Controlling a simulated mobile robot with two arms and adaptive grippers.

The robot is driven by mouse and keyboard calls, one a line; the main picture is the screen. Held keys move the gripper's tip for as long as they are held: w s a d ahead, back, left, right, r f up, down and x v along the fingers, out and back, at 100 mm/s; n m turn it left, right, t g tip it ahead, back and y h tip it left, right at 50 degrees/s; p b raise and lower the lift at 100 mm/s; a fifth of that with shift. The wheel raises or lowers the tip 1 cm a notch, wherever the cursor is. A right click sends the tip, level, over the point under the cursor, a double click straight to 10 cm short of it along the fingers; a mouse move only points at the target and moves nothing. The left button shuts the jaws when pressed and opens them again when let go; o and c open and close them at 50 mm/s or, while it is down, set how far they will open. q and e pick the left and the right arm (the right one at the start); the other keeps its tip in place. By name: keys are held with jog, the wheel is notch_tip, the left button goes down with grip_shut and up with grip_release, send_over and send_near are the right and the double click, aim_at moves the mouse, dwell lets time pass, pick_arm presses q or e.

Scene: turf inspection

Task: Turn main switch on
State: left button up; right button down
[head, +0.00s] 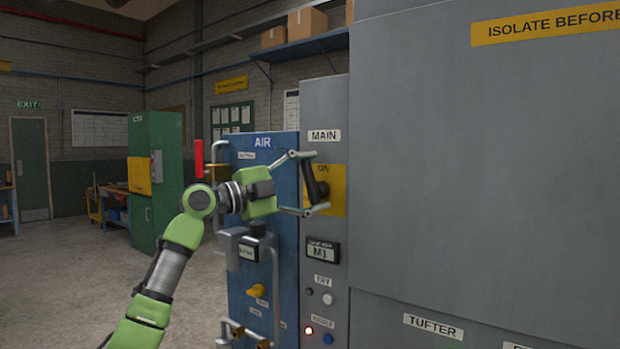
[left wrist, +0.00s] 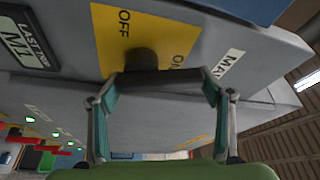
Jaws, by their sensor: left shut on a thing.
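The main switch has a black handle (head: 312,181) on a yellow plate (head: 338,190), under a MAIN label on the narrow grey panel. My left gripper (head: 316,183) reaches in from the left and is shut on this handle. In the head view the handle stands near upright, slightly tilted, with ON above it. In the left wrist view the black handle (left wrist: 160,79) lies between the two fingers of my left gripper (left wrist: 161,88). The yellow plate (left wrist: 165,30) shows OFF and ON there. Which mark the handle points to is hard to tell. My right gripper is not in view.
A blue AIR cabinet (head: 262,225) with pipes and valves stands close on the left. A large grey housing (head: 480,170) fills the right. Open floor lies left.

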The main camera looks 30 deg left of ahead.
pick_arm(q)
jog(key=shift+d+m+g+p, duration=0.2)
jog(key=shift+m+g+p, duration=0.25)
jog(key=shift+m, duration=0.45)
jog(key=shift+d+m+g+p, duration=0.2)
jog(key=shift+m+p, duration=0.3)
jog(key=shift+m, duration=0.4)
jog(key=o, duration=1.6)
jog(key=shift+f, duration=0.1)
jog(key=shift+s, duration=0.1)
jog(key=v, duration=1.1)
jog(key=shift+s+a, duration=0.1)
jog(key=shift+s, duration=0.3)
